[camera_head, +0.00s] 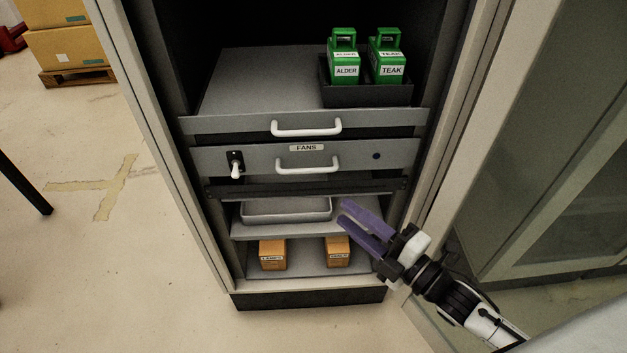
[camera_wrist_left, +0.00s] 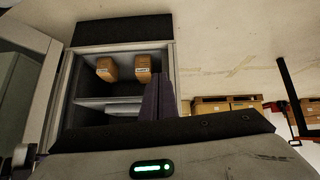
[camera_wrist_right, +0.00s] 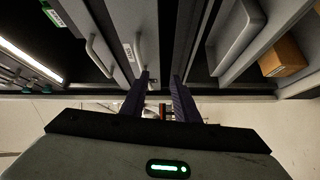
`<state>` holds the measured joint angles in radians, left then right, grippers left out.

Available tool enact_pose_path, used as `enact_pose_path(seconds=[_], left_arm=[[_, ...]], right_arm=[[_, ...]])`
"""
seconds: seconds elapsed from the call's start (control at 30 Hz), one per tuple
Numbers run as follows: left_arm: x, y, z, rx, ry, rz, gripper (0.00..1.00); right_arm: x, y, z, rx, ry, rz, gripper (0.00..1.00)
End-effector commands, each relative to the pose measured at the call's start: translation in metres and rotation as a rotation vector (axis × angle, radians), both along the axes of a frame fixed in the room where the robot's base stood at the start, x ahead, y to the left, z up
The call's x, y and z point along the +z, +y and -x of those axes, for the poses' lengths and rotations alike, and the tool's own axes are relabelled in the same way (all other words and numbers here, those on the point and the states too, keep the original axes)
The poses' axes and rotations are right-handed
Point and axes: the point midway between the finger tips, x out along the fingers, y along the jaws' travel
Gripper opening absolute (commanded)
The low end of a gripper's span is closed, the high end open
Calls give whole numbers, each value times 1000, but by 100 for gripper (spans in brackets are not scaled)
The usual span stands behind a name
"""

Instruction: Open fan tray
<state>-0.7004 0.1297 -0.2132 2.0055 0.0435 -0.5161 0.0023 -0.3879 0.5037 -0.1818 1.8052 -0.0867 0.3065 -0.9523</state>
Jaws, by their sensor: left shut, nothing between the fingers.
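The fan tray (camera_head: 345,157) is a grey drawer front labelled FANS in the head view, closed in the cabinet. It has a white bar handle (camera_head: 307,165), a black latch with a white lever (camera_head: 235,167) at its left and a dark round spot at its right. The handle also shows in the right wrist view (camera_wrist_right: 140,50). My right gripper (camera_head: 345,214), with purple fingers, is open and empty, below and right of the handle in the head view. My left gripper (camera_wrist_left: 157,97) is shut and empty in the left wrist view; the head view does not show it.
A shelf with its own handle (camera_head: 306,129) above holds a dark bin (camera_head: 370,96) with two green ALDER and TEAK carriers. Below are a grey tray (camera_head: 287,209) and orange boxes (camera_head: 272,254). An open glass door (camera_head: 560,150) stands at right. The left floor is mostly clear.

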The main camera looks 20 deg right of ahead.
Motion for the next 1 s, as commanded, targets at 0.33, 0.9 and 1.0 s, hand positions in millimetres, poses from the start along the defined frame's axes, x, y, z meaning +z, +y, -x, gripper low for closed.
enact_pose_path(seconds=[0.33, 0.9, 1.0], left_arm=[[1, -1, -4, -3, -15, 4, 0], [2, -1, -10, -4, -26, 3, 0], [2, -1, -10, -4, -26, 3, 0]], right_arm=[[35, 6, -26, 74, -248, 213, 28], [45, 46, -95, 73, -240, 210, 28], [45, 47, -97, 73, -240, 210, 28]])
